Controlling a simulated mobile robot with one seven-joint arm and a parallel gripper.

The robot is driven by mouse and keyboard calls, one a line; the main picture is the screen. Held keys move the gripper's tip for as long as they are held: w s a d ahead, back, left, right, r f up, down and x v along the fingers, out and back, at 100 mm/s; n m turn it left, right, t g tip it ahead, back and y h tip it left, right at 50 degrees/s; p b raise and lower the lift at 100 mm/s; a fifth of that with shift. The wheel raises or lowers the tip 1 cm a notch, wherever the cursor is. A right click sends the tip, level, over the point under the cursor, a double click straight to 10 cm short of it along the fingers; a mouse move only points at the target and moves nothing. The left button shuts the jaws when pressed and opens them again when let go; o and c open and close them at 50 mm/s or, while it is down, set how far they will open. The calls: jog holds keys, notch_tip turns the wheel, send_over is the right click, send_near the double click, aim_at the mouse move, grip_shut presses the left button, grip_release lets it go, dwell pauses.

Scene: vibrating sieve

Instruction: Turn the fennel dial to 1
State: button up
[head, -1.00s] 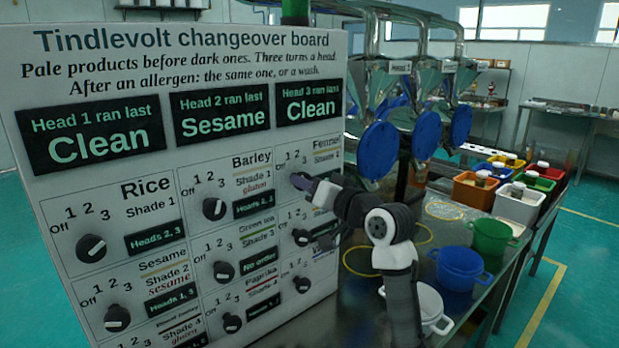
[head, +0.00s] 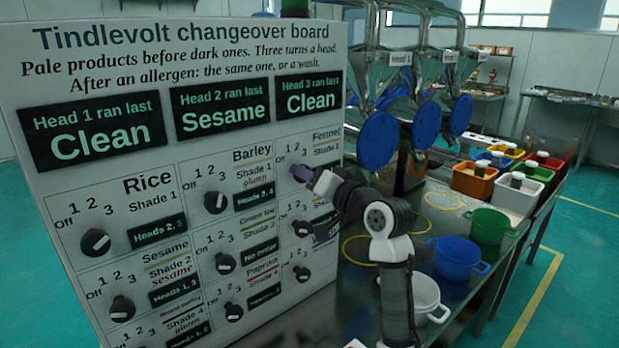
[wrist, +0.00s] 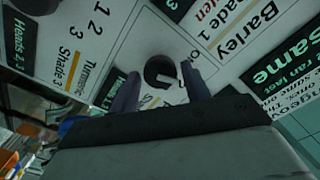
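The fennel dial sits in the top right cell of the changeover board, under the Fennel label (head: 326,134). In the head view my gripper (head: 302,173) covers this dial. In the wrist view the dark round dial (wrist: 161,71) lies between the tips of my two open fingers (wrist: 160,76). A narrow gap seems to show beside the left finger; I cannot tell whether the right finger touches the dial. Which number the dial points at is not clear. Part of the Fennel label is hidden behind my gripper in the wrist view.
The board (head: 90,15) carries several other dials, the barley dial (head: 215,202) being the closest on the left. To the right, a table holds a white pot (head: 425,296), a blue pot (head: 456,258) and a green pot (head: 490,226). Blue-lidded hoppers (head: 378,141) stand behind.

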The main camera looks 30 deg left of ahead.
jog(key=shift+o, duration=1.1)
jog(key=b+v, duration=0.4)
jog(key=v, duration=1)
jog(key=shift+a, duration=0.15)
